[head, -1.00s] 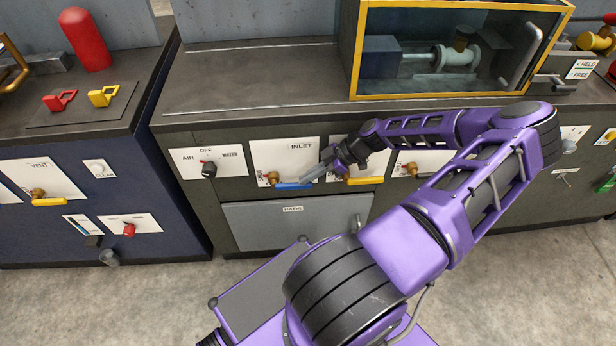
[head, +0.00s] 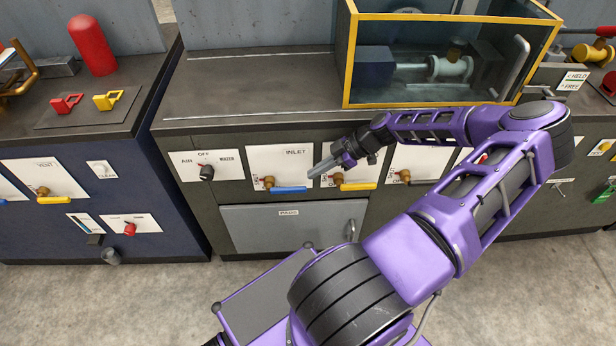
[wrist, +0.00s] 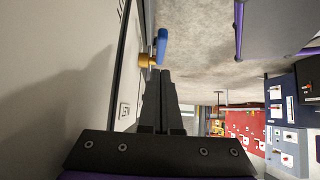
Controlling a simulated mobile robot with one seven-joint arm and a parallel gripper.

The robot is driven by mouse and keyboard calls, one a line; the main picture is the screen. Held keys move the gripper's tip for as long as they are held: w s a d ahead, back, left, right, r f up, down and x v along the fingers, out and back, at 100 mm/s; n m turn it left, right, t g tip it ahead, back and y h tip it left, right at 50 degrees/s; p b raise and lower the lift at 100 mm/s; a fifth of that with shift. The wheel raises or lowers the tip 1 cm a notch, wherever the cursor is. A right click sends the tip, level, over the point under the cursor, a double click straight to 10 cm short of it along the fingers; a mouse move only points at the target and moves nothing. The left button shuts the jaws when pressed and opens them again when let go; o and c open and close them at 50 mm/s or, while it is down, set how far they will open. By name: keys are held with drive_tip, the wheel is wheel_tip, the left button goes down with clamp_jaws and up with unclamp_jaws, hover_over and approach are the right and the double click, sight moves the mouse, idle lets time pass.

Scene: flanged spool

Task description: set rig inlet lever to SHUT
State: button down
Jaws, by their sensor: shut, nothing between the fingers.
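The inlet lever has a blue handle (head: 288,190) on a brass valve body (head: 268,183), mounted on the white INLET plate (head: 282,160). The handle lies level, pointing right. My gripper (head: 313,174) is shut and empty, at the plate's right edge, just above and right of the handle's tip. In the wrist view, the closed fingertips (wrist: 160,76) point toward the blue handle (wrist: 161,46) and brass body (wrist: 147,60), with a small gap seeming to show between.
A yellow-handled lever (head: 358,187) sits just right of the inlet plate, partly behind my gripper. An AIR/OFF/WATER knob (head: 206,172) is to the left. Free floor is in front.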

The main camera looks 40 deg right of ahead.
drive_tip(key=s+d+r, duration=0.1)
drive_tip(key=s+d, duration=0.2)
drive_tip(key=d, duration=0.2)
drive_tip(key=shift+r, duration=0.25)
drive_tip(key=shift+s, duration=0.15)
